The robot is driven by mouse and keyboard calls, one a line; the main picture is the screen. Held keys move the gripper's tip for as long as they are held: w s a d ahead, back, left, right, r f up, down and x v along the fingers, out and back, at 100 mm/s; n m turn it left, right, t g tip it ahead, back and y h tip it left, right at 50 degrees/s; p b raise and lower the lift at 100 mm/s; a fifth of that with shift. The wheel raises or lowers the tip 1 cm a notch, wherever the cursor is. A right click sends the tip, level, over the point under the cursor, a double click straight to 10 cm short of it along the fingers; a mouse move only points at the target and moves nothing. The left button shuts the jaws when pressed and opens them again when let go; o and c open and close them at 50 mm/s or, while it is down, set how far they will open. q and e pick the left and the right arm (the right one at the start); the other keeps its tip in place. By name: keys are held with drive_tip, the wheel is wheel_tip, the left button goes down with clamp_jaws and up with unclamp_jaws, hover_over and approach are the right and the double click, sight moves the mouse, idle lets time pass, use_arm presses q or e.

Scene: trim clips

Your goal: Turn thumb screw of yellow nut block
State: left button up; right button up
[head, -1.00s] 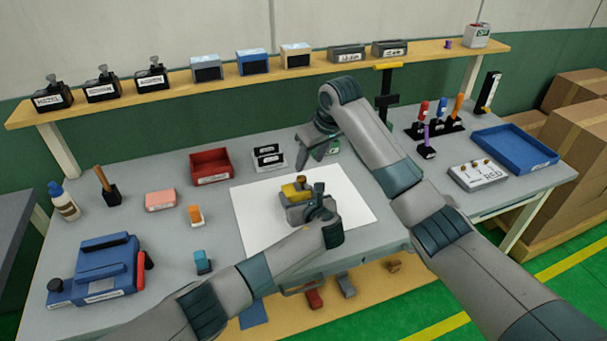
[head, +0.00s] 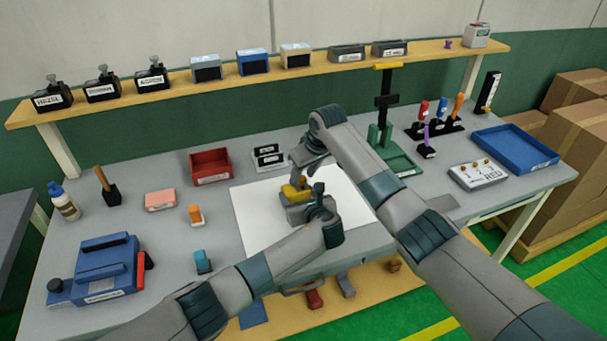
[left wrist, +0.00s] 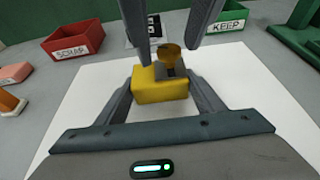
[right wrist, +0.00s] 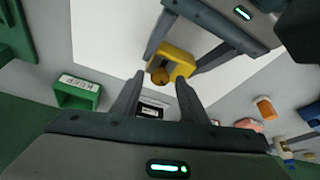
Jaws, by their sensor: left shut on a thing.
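The yellow nut block (head: 290,192) is over the white mat, and it also shows in the left wrist view (left wrist: 160,88) and the right wrist view (right wrist: 180,62). My left gripper (head: 304,203) is shut on it, one finger on each side. Its round brass thumb screw (left wrist: 170,53) stands up from the block and shows in the right wrist view (right wrist: 160,75). My right gripper (right wrist: 160,78) is open, its fingers pointing at the thumb screw. In the left wrist view its fingers come down on either side above the screw, apart from it as far as I can tell.
The white mat (head: 250,225) lies mid-bench. Behind it are a red SCRAP bin (left wrist: 75,40), a green KEEP bin (right wrist: 77,92) and black label cards (head: 268,157). A green press stand (head: 400,163) is right of my right arm. A blue fixture (head: 105,262) stands at the left.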

drive_tip(key=c, duration=0.8)
drive_tip(key=shift+c, duration=0.3)
drive_tip(key=shift+m+h, duration=0.3)
drive_tip(key=shift+m, duration=0.2)
drive_tip(key=m, duration=0.1)
drive_tip(key=m+h, duration=0.1)
drive_tip(key=m, duration=0.3)
drive_tip(key=shift+s+a+t+h, duration=0.1)
drive_tip(key=shift+a+t+h, duration=0.2)
drive_tip(key=shift+a+h, duration=0.1)
drive_tip(key=m+h, duration=0.1)
drive_tip(key=m, duration=0.2)
drive_tip(key=m+h, duration=0.1)
drive_tip(key=m, duration=0.2)
drive_tip(key=shift+a, duration=0.15)
drive_tip(key=shift+m+h, duration=0.3)
drive_tip(key=shift+m, duration=0.1)
drive_tip(key=o, duration=1.1)
